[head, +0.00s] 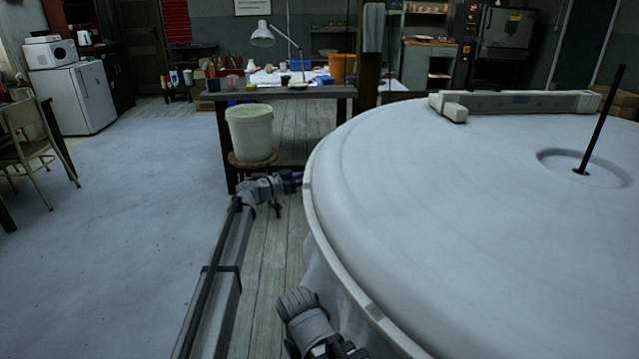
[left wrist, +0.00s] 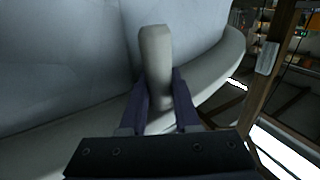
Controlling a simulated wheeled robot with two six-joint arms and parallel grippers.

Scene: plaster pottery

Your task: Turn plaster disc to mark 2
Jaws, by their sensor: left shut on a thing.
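The large pale plaster disc (head: 450,220) fills the right of the head view, with a rounded rim. My left gripper (head: 296,180) is at the disc's left edge. In the left wrist view its dark fingers (left wrist: 160,103) are shut on a pale peg (left wrist: 155,50) beside the curved rim (left wrist: 215,75). The peg is hidden in the head view.
A black rod (head: 600,120) stands tilted in a round hollow in the disc. A pale bar (head: 520,103) lies across its far side. Behind my left gripper, a white bucket (head: 250,135) stands on a stool before a cluttered table (head: 300,93). The floor at left is open.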

